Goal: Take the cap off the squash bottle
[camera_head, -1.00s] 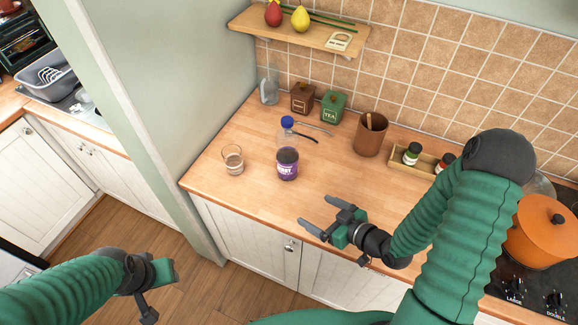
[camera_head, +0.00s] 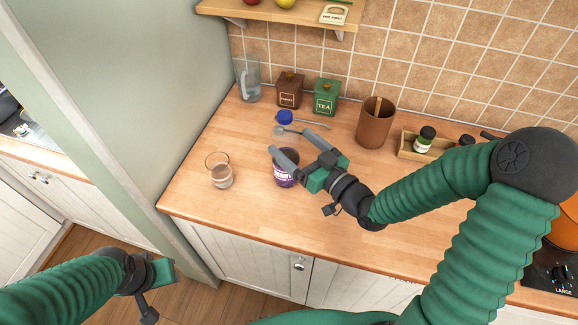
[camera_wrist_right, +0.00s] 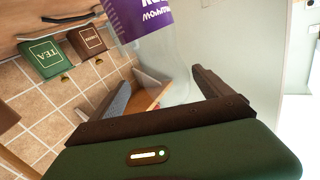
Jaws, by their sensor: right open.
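The squash bottle (camera_head: 285,179) stands upright on the wooden counter. It has a purple label low down, a clear upper part and a blue cap (camera_head: 285,117) on top. My right gripper (camera_head: 288,142) is open and empty, its fingers pointing at the bottle and covering part of its middle in the head view. In the right wrist view the bottle's purple label (camera_wrist_right: 140,16) and clear part show beyond and between the open fingers (camera_wrist_right: 160,92); the cap is not visible there. My left gripper (camera_head: 158,275) is low at the left, away from the counter; its jaws are unclear.
A glass (camera_head: 220,171) stands left of the bottle. Behind are a clear jug (camera_head: 248,79), a brown tin (camera_head: 290,91), a green tea tin (camera_head: 326,98) and a brown pot (camera_head: 375,123). A spice tray (camera_head: 411,154) is at right. The front counter is clear.

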